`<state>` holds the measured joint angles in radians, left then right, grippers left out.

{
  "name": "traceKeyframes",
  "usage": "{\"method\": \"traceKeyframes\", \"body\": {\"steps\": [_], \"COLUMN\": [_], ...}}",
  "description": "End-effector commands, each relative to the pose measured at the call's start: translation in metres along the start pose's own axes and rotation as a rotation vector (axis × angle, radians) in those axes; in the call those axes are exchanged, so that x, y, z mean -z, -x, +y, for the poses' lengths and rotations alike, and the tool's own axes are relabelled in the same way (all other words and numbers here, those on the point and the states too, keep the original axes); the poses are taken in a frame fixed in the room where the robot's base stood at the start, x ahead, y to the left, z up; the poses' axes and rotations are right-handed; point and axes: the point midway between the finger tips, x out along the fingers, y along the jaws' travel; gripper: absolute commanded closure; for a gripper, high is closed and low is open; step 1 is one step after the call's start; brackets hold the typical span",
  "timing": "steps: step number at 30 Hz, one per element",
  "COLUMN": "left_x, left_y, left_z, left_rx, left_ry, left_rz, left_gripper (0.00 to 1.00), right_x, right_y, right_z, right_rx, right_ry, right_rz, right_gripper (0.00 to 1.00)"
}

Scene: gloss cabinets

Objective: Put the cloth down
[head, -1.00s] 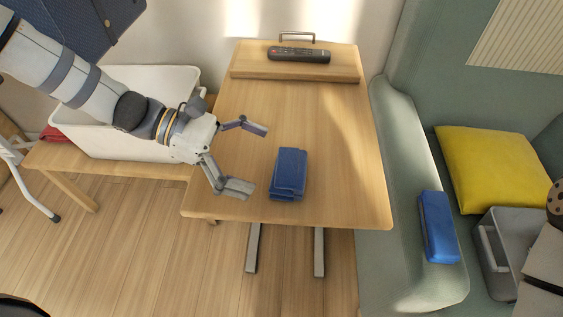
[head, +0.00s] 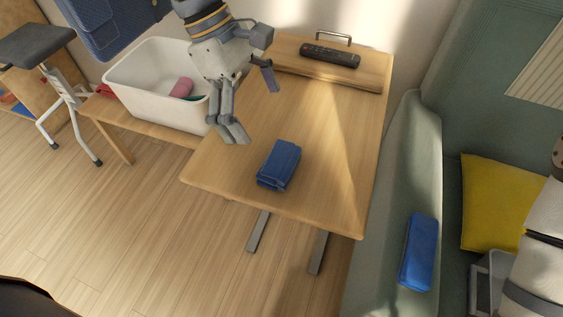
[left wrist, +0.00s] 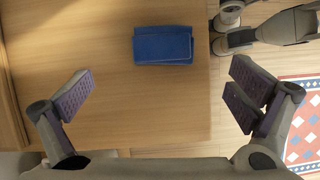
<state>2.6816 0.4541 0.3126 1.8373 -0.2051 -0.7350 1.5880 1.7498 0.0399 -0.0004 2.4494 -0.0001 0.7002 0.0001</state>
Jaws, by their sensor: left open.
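A folded blue cloth (head: 279,165) lies flat on the wooden table (head: 315,150), near its front edge. It also shows in the left wrist view (left wrist: 163,45), lying near the table's edge. My left gripper (head: 255,108) is open and empty, above the left part of the table and apart from the cloth. In the left wrist view its two fingers (left wrist: 160,92) are spread wide with nothing between them. My right arm shows at the right edge of the head view; its gripper is out of the picture.
A black remote (head: 330,56) lies on the raised back ledge. A white bin (head: 150,85) with a pink item stands on the bench at left. Another blue folded item (head: 420,250) rests on the green sofa arm, by a yellow cushion (head: 497,205). The table's middle is clear.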

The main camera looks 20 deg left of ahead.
Motion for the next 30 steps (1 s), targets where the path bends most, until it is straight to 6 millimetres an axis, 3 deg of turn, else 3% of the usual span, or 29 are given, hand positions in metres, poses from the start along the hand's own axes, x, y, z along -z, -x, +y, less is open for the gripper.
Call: {"method": "traceKeyframes", "body": {"steps": [2,9,14,20,29,30], "left_x": [-0.001,0.002,0.001,0.0,-0.001,-0.001], "left_y": [-0.004,-0.058,-0.077,-0.115,-0.12,-0.12], "left_z": [0.001,0.0,0.0,-0.005,-0.003,-0.003], "left_rx": [-0.003,0.004,0.001,0.001,-0.007,-0.007], "left_ry": [-0.002,0.001,0.001,-0.001,-0.002,-0.002], "left_rz": [0.019,0.019,0.019,0.019,0.019,0.019], "left_gripper": [0.0,0.0,0.0,0.0,0.0,0.09], "right_x": [-0.001,-0.009,-0.011,-0.014,-0.015,-0.015], "right_y": [-0.001,-0.014,-0.017,-0.024,-0.025,-0.025], "right_z": [0.0,0.0,0.0,0.001,0.001,0.001], "right_rx": [0.0,-0.001,-0.002,-0.003,-0.003,-0.003], "right_ry": [0.0,0.001,0.001,0.001,0.002,0.002], "right_rz": [-0.004,-0.042,-0.05,-0.068,-0.069,-0.069], "right_gripper": [0.6,0.6,0.6,0.6,0.6,0.6]}}
